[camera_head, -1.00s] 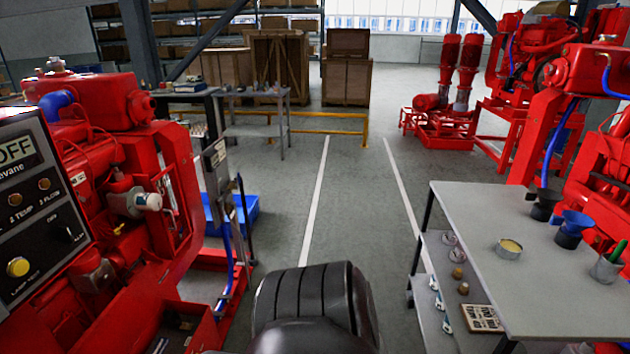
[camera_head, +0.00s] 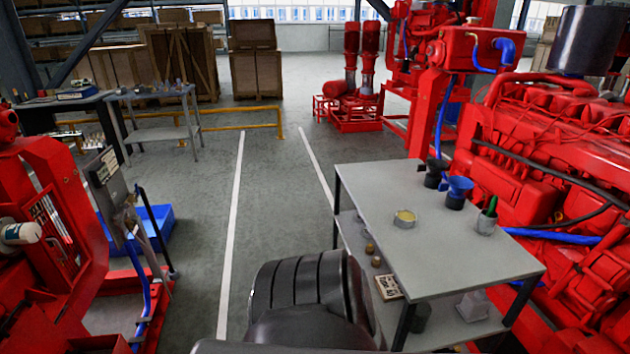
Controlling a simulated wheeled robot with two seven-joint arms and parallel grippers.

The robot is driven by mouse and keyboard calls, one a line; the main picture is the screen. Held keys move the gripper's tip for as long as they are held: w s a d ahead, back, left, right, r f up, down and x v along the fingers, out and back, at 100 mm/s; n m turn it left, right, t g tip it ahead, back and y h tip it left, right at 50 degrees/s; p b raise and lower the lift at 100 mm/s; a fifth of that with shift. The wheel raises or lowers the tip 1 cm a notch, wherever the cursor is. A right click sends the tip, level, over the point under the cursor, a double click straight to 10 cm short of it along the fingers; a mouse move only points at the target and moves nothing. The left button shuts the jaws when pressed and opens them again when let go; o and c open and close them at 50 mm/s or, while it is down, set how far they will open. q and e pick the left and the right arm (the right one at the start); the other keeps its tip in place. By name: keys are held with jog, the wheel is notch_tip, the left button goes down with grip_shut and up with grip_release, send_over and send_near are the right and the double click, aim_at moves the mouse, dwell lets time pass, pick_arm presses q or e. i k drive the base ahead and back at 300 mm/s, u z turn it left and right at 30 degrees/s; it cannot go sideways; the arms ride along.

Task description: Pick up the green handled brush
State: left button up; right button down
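A green handle (camera_head: 491,206), which looks like that of the green handled brush, sticks up out of a small grey cup (camera_head: 486,225). The rest of the brush is hidden inside the cup. The cup stands near the right edge of the top of a grey two-level table (camera_head: 440,270), right of centre in the head view. Neither of my grippers is in view.
Red engine machinery (camera_head: 560,180) stands close behind and right of the table. Open floor (camera_head: 270,200) lies to its left.

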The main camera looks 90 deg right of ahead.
aim_at(494, 200)
jog(key=z, duration=3.75)
jog(key=i, duration=0.6)
jog(key=z, duration=0.25)
